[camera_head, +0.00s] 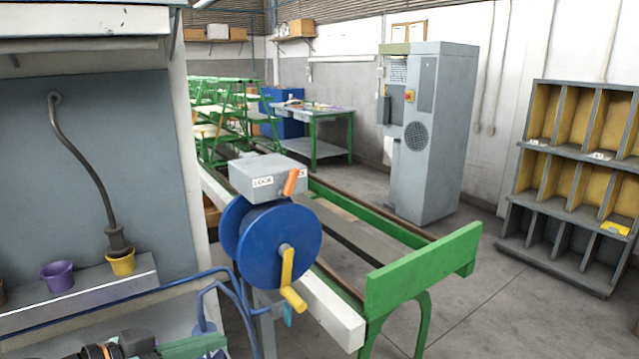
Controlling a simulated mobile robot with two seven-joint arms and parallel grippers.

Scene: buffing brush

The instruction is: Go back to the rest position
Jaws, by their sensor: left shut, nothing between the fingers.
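My left gripper (195,346) shows at the bottom left edge of the head view, at the end of a dark arm part with orange-brown bands. It is low, in front of the grey shelf and left of the blue wheel. It is shut with nothing held, and its lower part is cut off by the picture edge. My right gripper is not in view. I can make out no buffing brush for certain.
A blue wheel (284,240) with a yellow crank and a grey box (268,178) stands centrally. Green-ended rails (420,270) run behind it. Purple (58,277) and yellow cups (121,263) sit left. A grey cabinet (435,130) and compartment rack (560,240) stand right; the floor between is clear.

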